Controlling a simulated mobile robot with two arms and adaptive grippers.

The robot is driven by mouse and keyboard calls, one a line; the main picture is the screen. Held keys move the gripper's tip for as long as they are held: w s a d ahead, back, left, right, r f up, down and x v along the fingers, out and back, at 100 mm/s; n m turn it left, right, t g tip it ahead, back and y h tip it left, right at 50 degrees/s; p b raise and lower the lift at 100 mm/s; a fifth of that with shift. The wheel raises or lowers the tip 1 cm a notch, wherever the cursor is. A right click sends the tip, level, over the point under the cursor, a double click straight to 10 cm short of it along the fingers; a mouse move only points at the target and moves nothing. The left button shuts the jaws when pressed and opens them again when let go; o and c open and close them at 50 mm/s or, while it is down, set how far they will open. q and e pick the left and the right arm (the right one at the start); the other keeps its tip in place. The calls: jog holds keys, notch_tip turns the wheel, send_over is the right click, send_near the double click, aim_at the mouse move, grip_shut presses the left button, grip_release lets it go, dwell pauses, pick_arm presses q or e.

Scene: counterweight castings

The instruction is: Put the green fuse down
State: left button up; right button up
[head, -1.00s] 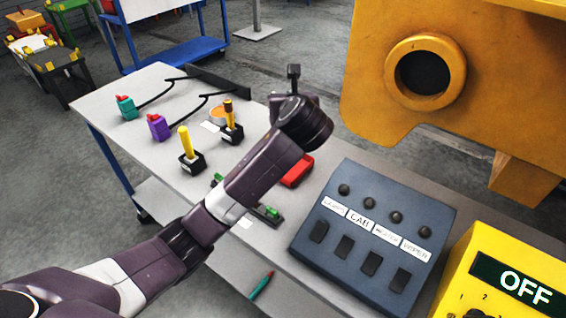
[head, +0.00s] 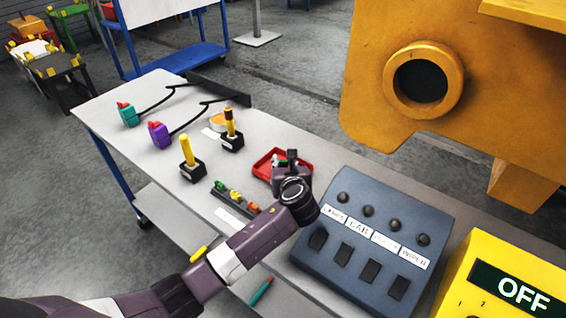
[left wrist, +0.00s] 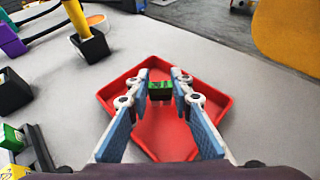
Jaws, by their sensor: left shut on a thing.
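The green fuse (left wrist: 160,90) is between the fingertips of my left gripper (left wrist: 161,84), which is shut on it, in the left wrist view. Both are over the red tray (left wrist: 196,72). The tray floor shows no other thing in it. I cannot tell whether the fuse touches the tray floor. In the head view my left gripper (head: 285,163) points away at the red tray (head: 262,165), and its body hides part of the tray. My right gripper is not in view.
A fuse strip (head: 222,190) with several coloured fuses lies left of the tray. Two levers, a yellow one (head: 188,152) and a brown-topped one (head: 231,127), stand behind. A blue switch box (head: 330,262) is close on the right. A yellow casting (head: 480,120) stands beyond.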

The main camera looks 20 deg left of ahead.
pick_arm(q)
jog(key=shift+f, duration=0.4)
jog(key=shift+f, duration=0.1)
jog(key=o, duration=0.9)
jog(key=v, duration=1.2)
jog(key=shift+b, duration=0.3)
